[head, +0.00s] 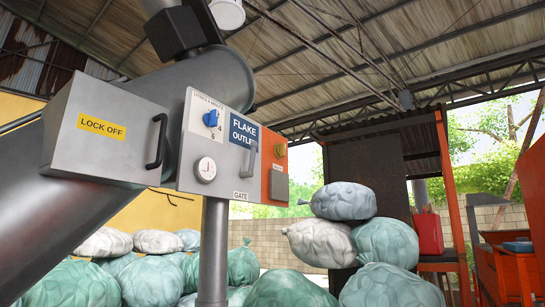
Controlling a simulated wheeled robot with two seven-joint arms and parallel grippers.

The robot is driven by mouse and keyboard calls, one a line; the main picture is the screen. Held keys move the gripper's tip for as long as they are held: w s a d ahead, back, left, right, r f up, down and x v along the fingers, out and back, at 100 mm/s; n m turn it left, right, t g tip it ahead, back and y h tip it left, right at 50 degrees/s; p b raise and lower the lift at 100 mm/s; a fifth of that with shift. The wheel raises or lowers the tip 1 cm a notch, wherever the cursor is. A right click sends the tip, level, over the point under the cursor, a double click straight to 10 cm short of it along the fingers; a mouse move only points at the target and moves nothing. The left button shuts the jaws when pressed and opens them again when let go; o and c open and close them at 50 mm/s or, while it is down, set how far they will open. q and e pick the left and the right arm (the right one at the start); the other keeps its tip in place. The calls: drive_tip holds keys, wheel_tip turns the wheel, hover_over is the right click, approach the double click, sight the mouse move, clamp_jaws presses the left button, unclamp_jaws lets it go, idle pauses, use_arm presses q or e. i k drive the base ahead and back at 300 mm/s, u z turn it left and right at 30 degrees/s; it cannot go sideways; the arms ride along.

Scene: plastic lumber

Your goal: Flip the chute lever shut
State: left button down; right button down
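A grey lever (252,161) is on the front of the control panel (182,177), below the blue "FLAKE OUTLET" sign (243,131) and above the "GATE" label (241,196). Its bar hangs roughly downward. I cannot tell from this view whether that position is open or shut. The panel sits against a large grey chute (215,75) on a grey post. Neither of my grippers is in view, and nothing is touching the lever.
Left of the lever are a blue knob (211,118), a round dial (205,170) and a "LOCK OFF" box (105,130) with a protruding black handle (157,141). Filled sacks (285,289) crowd below. An orange frame (452,210) with a red can (428,232) stands right.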

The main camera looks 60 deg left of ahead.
sight(254, 145)
drive_tip(key=u, duration=0.75)
drive_tip(key=i, duration=0.95)
drive_tip(key=u, duration=0.85)
